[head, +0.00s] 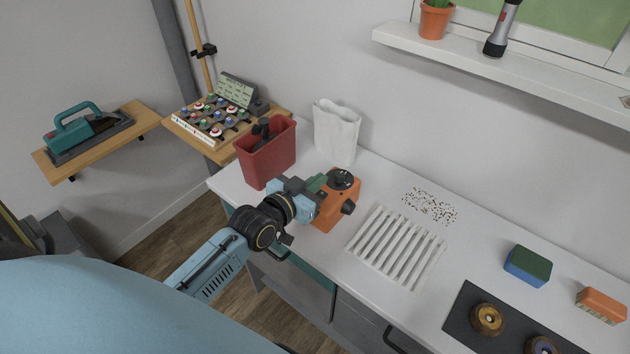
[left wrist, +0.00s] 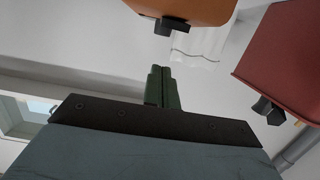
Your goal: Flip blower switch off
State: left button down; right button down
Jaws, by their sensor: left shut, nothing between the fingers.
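An orange box-shaped unit (head: 341,212), which looks like the blower, stands on the white counter. It has a dark round top (head: 341,179) and a black knob-like part (head: 348,208) on its side. In the left wrist view its orange body (left wrist: 190,8) is at the top edge, with a small black part (left wrist: 172,26) below it. I cannot tell which part is the switch or how it is set. My left gripper (head: 317,184) is beside the unit's left side; contact is unclear. Its green fingers (left wrist: 163,80) are shut and empty. My right gripper is not seen.
A red bin (head: 268,160) and a white bag (head: 336,135) stand close behind my left gripper. A slatted white rack (head: 397,246) and scattered dark bits (head: 430,205) lie to the right. A green-and-blue block (head: 527,266) is farther right.

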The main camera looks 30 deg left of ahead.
pick_arm(q)
jog(key=r+v, duration=0.1)
jog(key=v, duration=0.9)
jog(key=shift+w+r, duration=0.2)
jog(key=shift+r, duration=0.05)
jog(key=shift+d, duration=0.15)
